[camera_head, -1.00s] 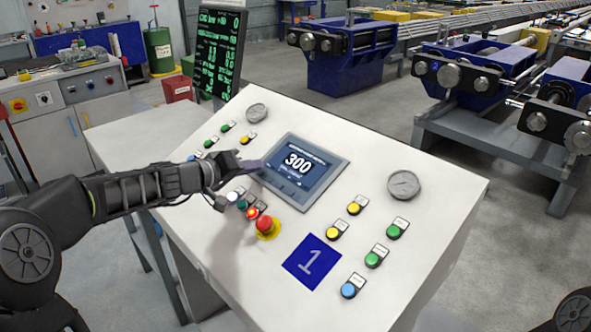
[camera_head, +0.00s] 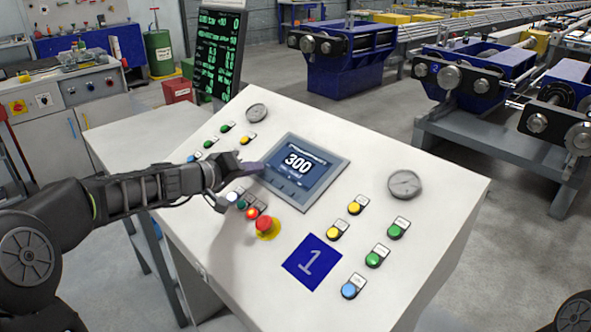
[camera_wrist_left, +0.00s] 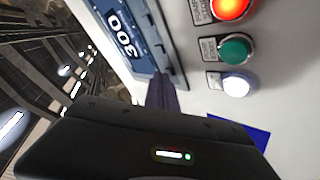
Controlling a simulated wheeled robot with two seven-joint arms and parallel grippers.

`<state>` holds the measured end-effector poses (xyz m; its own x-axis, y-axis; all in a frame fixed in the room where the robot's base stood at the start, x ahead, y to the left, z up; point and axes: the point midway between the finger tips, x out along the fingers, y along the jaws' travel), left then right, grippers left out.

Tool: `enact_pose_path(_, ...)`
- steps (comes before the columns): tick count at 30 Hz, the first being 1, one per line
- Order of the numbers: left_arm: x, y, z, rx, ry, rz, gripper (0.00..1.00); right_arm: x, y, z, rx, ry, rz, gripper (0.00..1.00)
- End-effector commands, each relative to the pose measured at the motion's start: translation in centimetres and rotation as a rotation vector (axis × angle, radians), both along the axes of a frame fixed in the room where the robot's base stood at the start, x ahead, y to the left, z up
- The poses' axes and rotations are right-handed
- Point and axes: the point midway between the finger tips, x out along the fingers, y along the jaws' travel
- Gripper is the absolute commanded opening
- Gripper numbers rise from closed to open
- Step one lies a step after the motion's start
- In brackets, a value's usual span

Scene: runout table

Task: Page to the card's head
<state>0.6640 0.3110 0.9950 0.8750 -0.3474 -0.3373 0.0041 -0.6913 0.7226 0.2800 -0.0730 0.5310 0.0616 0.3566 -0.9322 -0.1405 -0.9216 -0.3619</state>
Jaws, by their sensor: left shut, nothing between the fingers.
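The control panel's display (camera_head: 304,170) shows a large "300" on a dark blue screen in a grey frame. It also shows sideways in the wrist view (camera_wrist_left: 124,32). My left gripper (camera_head: 258,167) is shut and empty, its tips at the left edge of the display frame. In the left wrist view the fingers (camera_wrist_left: 162,92) reach the frame's lower edge; I cannot tell whether they touch it. The small text on the screen is too blurred to read. My right gripper is not in view.
Below the display are a red emergency button (camera_head: 265,225) on a yellow base and a lit red button (camera_head: 252,213). Green, yellow and blue buttons and two round gauges (camera_head: 405,184) sit on the sloped panel (camera_head: 215,258). A black readout screen (camera_head: 219,55) stands behind.

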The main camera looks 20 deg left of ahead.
Motion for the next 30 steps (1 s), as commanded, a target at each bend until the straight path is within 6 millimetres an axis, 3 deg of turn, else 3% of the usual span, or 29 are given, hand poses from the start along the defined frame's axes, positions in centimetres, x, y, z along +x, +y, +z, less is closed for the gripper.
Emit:
enact_pose_path(14, 0.1, 0.0, -0.2, 0.0, 0.0, 0.0, 0.0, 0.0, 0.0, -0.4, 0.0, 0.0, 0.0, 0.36)
enact_pose_path(30, -0.6, 0.3, 1.4, -0.001, 0.0, 0.0, 0.0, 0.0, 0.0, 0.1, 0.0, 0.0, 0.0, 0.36)
